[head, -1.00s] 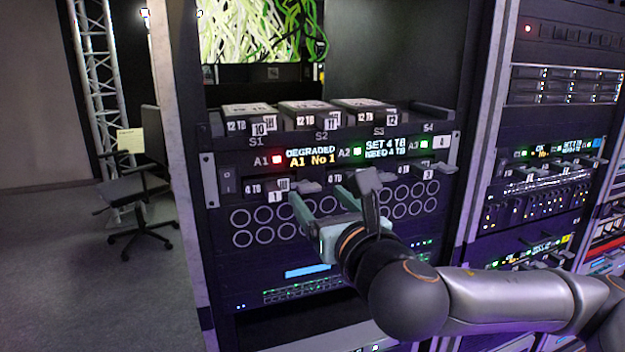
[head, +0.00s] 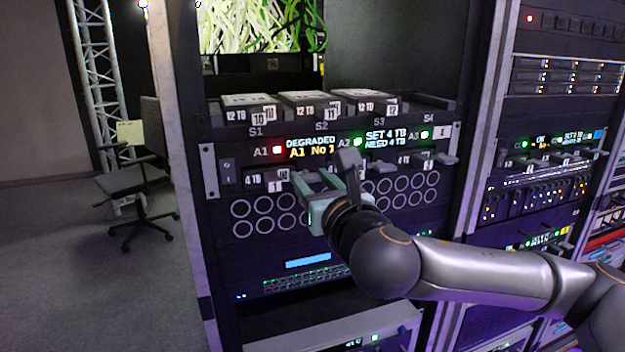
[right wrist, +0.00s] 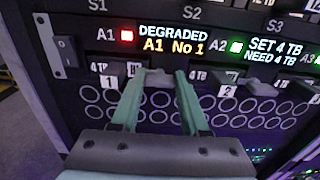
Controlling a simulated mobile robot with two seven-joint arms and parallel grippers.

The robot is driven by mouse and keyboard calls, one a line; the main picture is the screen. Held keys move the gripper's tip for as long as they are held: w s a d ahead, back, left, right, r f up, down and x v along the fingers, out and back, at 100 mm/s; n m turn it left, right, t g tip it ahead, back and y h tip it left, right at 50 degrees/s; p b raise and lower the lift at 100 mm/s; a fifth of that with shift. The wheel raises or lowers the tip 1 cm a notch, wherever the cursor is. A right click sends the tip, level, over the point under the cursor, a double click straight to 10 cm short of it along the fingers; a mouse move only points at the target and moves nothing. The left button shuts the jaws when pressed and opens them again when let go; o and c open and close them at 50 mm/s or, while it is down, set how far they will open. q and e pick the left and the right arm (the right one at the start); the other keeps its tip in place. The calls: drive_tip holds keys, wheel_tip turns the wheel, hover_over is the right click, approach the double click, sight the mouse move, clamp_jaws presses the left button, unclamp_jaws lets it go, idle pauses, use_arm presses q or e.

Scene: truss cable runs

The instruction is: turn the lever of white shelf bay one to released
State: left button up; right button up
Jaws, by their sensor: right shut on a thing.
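The white shelf unit (head: 229,172) has a front panel with a display (head: 311,148) reading "DEGRADED A1 No 1" and a red A1 light (head: 277,149). Bay one carries the label "1" (head: 276,187), also visible in the right wrist view (right wrist: 110,82). My right gripper (head: 325,168) is at the bay front, below the display. In the right wrist view its two green fingers (right wrist: 158,76) are shut on a small grey lever (right wrist: 158,79) right of the label. The fingers and hand hide part of the bay front. My left gripper is not in view.
Labelled drives (head: 249,99) sit in slots above the panel. Other levers (head: 442,160) stick out at the right. A second rack (head: 560,80) stands to the right. An office chair (head: 135,180) stands on open floor at the left.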

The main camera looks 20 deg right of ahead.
clamp_jaws()
